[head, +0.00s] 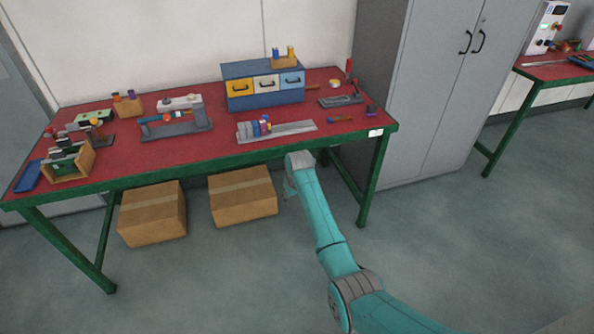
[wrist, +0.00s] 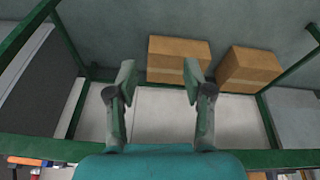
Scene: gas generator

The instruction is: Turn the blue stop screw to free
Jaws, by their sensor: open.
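A grey rail fixture (head: 290,128) lies near the front edge of the red-topped workbench (head: 205,147), right of the middle. Small blue blocks (head: 256,128) and a red-purple part stand on its left half. A blue part (head: 167,117) also shows on the grey clamp-like device (head: 185,127) further left. Which blue part is the stop screw is too small to tell. My gripper (head: 289,188) hangs in front of the bench's front edge, apart from both fixtures. In the wrist view my gripper (wrist: 160,80) is open with nothing between its fingers.
A blue drawer unit (head: 263,98) stands at the back of the bench, and a wooden box (head: 75,168) of parts at its left. Two cardboard boxes (head: 152,213) (head: 243,195) lie underneath. A grey cabinet (head: 430,90) stands at the right. The floor in front is clear.

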